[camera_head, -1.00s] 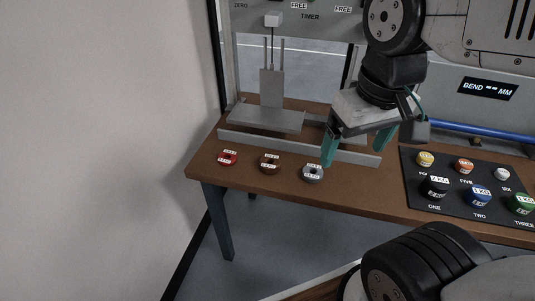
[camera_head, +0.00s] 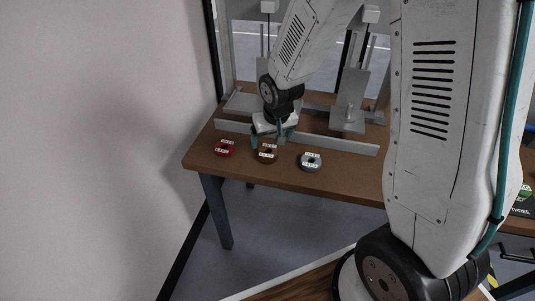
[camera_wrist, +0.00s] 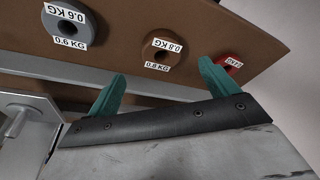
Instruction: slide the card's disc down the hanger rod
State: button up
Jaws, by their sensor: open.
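Three slotted discs lie in a row on the brown table: a red disc (camera_head: 225,148), a brown disc (camera_head: 258,157) and a grey disc (camera_head: 310,167). My gripper (camera_head: 272,137) is open, with teal fingers just behind the brown disc. In the wrist view, the brown disc (camera_wrist: 151,53), labelled 0.8 KG, lies ahead of the gap between my fingers (camera_wrist: 163,85), with nothing held. The grey disc (camera_wrist: 62,30) reads 0.6 KG; the red disc (camera_wrist: 226,66) is partly behind a finger. A hanger (camera_head: 347,122) stands at the right. The card cannot be made out.
A low metal rail (camera_head: 335,143) runs behind the discs. The left metal platform (camera_head: 240,103) is partly hidden by my arm. My arm also hides most of the right side of the table. The front left of the table is bare.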

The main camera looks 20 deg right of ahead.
aim_at(268, 150)
jog(key=x, duration=0.7)
jog(key=shift+w+a+f, duration=0.15)
jog(key=shift+w+f, duration=0.1)
jog(key=shift+f, duration=0.05)
